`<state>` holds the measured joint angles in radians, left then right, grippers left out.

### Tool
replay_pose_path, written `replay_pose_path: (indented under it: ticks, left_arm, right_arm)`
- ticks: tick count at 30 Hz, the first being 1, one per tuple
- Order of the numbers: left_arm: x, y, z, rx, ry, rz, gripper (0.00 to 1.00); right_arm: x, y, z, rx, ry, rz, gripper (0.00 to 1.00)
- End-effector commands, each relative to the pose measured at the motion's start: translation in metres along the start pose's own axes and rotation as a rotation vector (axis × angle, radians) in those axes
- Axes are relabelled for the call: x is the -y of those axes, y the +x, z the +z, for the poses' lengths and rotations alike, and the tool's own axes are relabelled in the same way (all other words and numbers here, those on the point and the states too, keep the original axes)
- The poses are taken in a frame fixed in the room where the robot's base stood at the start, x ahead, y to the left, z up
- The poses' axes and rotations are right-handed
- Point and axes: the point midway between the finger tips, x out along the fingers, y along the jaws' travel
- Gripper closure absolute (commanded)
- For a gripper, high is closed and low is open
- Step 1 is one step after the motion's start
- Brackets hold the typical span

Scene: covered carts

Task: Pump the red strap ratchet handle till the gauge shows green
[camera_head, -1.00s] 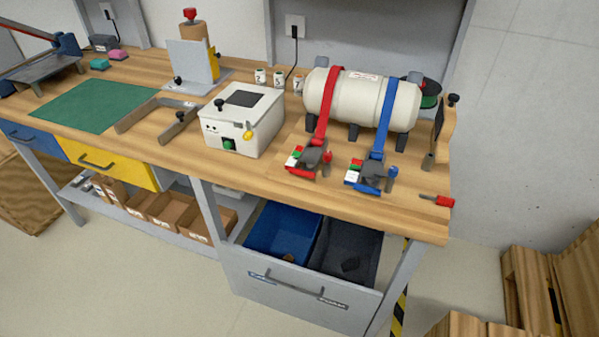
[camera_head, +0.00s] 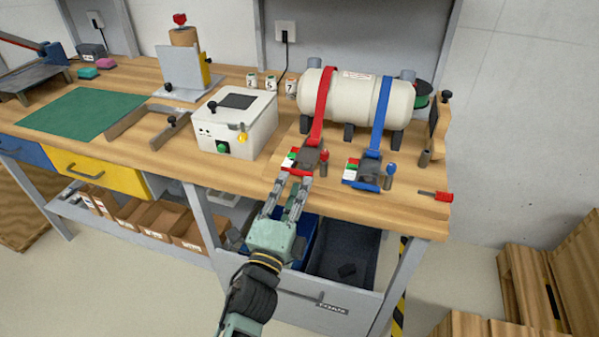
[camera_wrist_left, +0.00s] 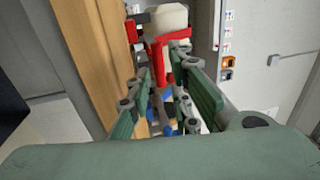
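The red strap (camera_head: 322,105) runs down over a cream tank (camera_head: 348,98) to a dark ratchet (camera_head: 311,157) on the bench. Its red handle bar (camera_head: 297,172) lies at the bench's front edge. A small gauge block (camera_head: 288,160) with red, white and green patches sits at its left; its reading is too small to tell. My left gripper (camera_head: 291,185) is open, its fingertips just in front of the red bar, apparently with nothing between them. In the left wrist view, the open fingers (camera_wrist_left: 162,82) show with red parts (camera_wrist_left: 158,60) beyond. My right gripper is out of view.
The blue strap (camera_head: 382,110) and its ratchet (camera_head: 367,170) stand close on the right. A white box (camera_head: 236,125) stands to the left. A red-handled tool (camera_head: 440,196) lies at the right edge.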

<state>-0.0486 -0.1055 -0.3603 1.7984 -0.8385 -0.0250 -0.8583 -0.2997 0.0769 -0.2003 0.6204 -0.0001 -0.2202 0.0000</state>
Motion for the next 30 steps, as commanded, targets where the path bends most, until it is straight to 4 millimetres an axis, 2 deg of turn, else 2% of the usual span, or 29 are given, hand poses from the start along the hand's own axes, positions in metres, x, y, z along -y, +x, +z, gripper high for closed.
replay_pose_path:
  ticks: [3, 10, 20, 26, 30]
  left_arm:
    - [0.002, 0.022, 0.001, 0.001, -0.002, -0.001, 0.81]
    - [0.000, 0.046, 0.000, 0.000, -0.003, 0.001, 0.81]
    - [-0.001, 0.049, 0.000, 0.000, -0.004, 0.002, 0.82]
    - [-0.001, 0.049, 0.000, 0.001, -0.004, 0.002, 0.99]
    - [-0.001, 0.049, 0.000, 0.001, -0.004, 0.003, 1.00]
  right_arm:
    - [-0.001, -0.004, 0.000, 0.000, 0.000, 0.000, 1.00]
    - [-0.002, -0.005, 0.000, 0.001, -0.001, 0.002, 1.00]
    - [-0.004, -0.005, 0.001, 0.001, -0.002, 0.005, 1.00]
    - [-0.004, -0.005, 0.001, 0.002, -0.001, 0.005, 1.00]
    - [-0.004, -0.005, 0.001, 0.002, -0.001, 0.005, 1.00]
